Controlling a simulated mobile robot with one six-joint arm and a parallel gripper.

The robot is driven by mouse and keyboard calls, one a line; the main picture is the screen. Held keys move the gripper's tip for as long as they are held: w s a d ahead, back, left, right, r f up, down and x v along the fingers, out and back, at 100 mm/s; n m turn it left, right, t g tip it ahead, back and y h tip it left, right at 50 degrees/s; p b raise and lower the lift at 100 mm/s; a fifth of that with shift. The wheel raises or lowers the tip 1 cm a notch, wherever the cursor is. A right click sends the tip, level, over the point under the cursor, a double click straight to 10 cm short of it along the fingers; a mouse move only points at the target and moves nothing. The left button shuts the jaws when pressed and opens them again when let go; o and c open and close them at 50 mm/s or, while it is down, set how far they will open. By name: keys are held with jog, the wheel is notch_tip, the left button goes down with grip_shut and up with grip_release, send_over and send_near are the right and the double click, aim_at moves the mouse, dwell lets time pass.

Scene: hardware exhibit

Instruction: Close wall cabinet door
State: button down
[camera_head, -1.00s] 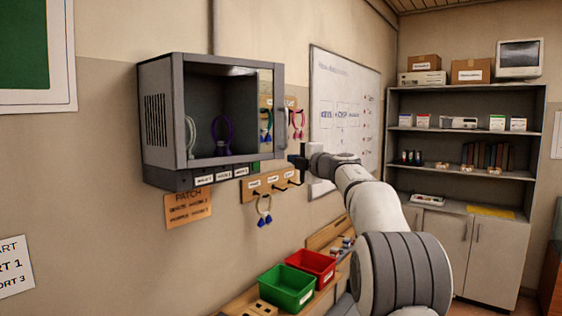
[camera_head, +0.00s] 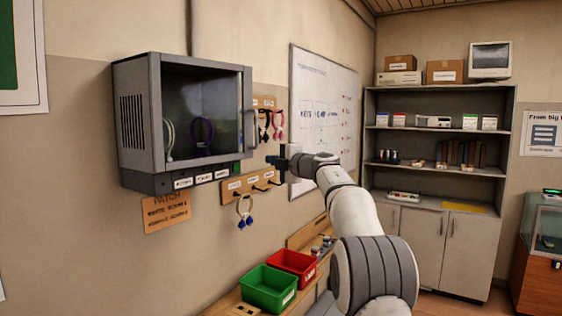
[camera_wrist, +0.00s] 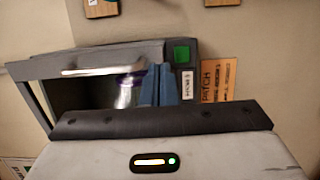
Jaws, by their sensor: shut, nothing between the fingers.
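The grey wall cabinet (camera_head: 140,105) hangs on the wall at left. Its glass-fronted door (camera_head: 205,163) lies across or very near the cabinet front; I cannot tell whether it is fully shut. The door handle (camera_head: 250,125) is on the right edge, and it also shows in the wrist view (camera_wrist: 103,71). Purple and pale cable loops show behind the glass. My gripper (camera_head: 272,160) is shut and empty, just right of the cabinet's lower right corner. In the wrist view its blue fingers (camera_wrist: 156,85) appear before the cabinet's lower edge; contact cannot be told.
A hook rail (camera_head: 249,186) with a hanging cable loop is below and right of the cabinet. Green (camera_head: 268,291) and red (camera_head: 292,264) bins stand below. A whiteboard (camera_head: 322,115) and shelf unit (camera_head: 440,206) are farther right. Open air lies before the cabinet.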

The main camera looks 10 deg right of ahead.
jog(key=d, duration=1.2)
notch_tip(320, 180, up, 5)
jog(key=s+a+m+t+h+b, duration=0.2)
jog(key=s+a+m+t+h, duration=0.15)
jog(key=m, duration=0.25)
jog(key=s+d+f+m+h+b, duration=0.15)
jog(key=s+f+m+h, duration=0.25)
jog(key=s+m+h, duration=0.4)
jog(key=s+a+f+m+g+b, duration=0.1)
jog(key=s+a+f+m+g, duration=0.2)
jog(key=s+f, duration=1)
jog(key=s+a+f+m+g+y+b, duration=0.1)
jog(key=s+a+f+g, duration=0.4)
jog(key=s+f, duration=0.9)
jog(key=s+a+f+m+g+y+b, duration=0.1)
jog(key=s+a+f+m+g+b, duration=0.2)
jog(key=s+f, duration=1.1)
jog(key=s+a+m+g, duration=0.1)
jog(key=s+m+g, duration=0.1)
jog(key=m+g, duration=0.1)
jog(key=shift+a+f+g, duration=0.25)
jog(key=shift+a+g, duration=0.1)
jog(key=shift+g, duration=0.5)
